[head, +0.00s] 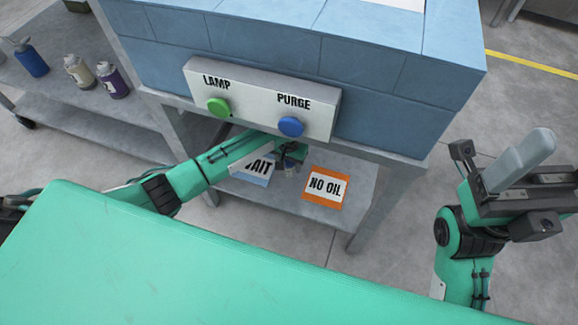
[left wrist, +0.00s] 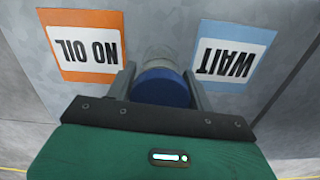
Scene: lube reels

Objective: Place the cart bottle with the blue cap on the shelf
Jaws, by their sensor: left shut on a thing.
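My left gripper (head: 291,158) is under the blue-clad machine, over its lower shelf (head: 330,168). In the left wrist view it is shut on a bottle with a blue cap (left wrist: 161,88). The bottle's clear grey body (left wrist: 160,58) shows beyond the cap, between the orange NO OIL card (left wrist: 84,46) and the blue WAIT card (left wrist: 233,56). I cannot tell whether its base touches the shelf. In the head view the gripper and arm mostly hide the bottle and partly cover the WAIT card (head: 256,170). My right gripper (head: 524,158) is empty at the right, its fingers together.
A cart (head: 90,115) at the left holds a blue bottle (head: 32,60), a cream bottle (head: 79,72) and a purple bottle (head: 112,82). The panel with green LAMP (head: 219,106) and blue PURGE (head: 291,126) buttons overhangs my left arm. Frame legs flank the shelf.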

